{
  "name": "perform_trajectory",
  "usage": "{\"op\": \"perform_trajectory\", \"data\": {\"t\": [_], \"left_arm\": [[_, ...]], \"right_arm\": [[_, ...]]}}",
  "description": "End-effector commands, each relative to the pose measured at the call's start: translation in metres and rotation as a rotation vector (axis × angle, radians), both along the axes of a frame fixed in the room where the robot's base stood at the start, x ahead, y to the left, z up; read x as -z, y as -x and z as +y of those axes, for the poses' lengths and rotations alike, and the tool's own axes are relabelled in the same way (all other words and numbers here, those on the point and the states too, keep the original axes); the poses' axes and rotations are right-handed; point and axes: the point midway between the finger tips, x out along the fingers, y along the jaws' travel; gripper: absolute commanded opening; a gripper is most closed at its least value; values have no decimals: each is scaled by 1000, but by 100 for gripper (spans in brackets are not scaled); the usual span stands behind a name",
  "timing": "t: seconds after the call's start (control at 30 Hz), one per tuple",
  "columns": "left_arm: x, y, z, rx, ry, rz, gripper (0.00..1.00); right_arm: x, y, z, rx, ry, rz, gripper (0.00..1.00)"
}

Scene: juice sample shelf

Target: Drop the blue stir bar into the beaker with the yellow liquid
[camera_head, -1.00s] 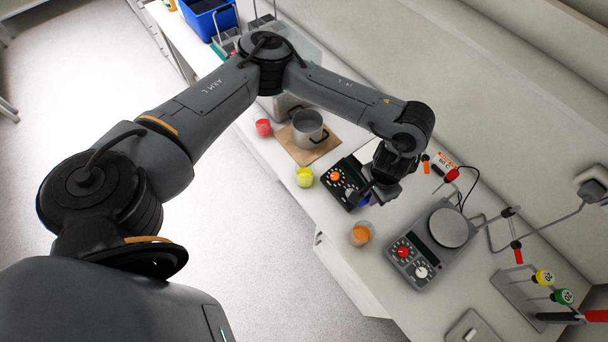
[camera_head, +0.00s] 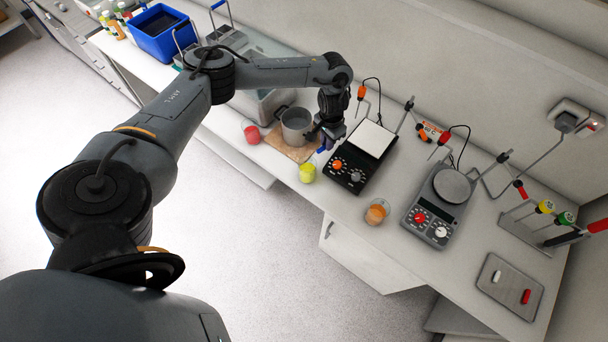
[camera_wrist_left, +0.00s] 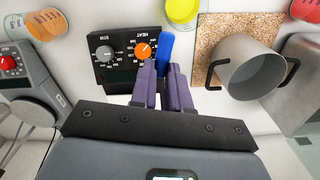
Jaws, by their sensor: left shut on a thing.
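My left gripper (camera_head: 326,138) is shut on the blue stir bar (camera_wrist_left: 167,48); the bar sticks out past the fingertips in the left wrist view. In the head view, the gripper is above the bench between the pot and the black hotplate. The beaker with yellow liquid (camera_head: 307,173) stands on the bench near its front edge, a little in front of the gripper. It also shows at the top of the left wrist view (camera_wrist_left: 183,10), beyond the bar and apart from it. My right gripper is not in view.
A metal pot (camera_head: 296,126) on a brown board (camera_head: 283,146) and a red beaker (camera_head: 252,133) stand left of the gripper. The black hotplate (camera_head: 347,178), an orange beaker (camera_head: 377,212) and a grey stirrer (camera_head: 432,216) stand to the right.

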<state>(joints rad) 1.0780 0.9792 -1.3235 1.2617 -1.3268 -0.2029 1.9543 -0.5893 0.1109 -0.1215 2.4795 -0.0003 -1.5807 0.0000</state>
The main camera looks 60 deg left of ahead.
Motion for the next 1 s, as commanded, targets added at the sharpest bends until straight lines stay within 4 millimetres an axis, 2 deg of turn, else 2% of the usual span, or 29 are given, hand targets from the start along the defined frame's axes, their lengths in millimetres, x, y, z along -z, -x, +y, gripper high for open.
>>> {"op": "perform_trajectory", "data": {"t": [0.03, 0.1, 0.23, 0.4, 0.57, 1.0], "left_arm": [[7, 10, 16, -31, -3, 3, 0], [13, 21, 30, -56, -2, 2, 0], [22, 37, 44, -80, -1, 1, 0], [32, 48, 48, -86, 1, -1, 0], [43, 49, 48, -85, 1, -1, 0], [83, 49, 48, -84, 1, -1, 0]], "right_arm": [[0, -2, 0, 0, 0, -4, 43], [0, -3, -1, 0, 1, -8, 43], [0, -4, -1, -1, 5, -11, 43], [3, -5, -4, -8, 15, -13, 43], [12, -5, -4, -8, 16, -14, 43], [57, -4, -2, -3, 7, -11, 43]]}}
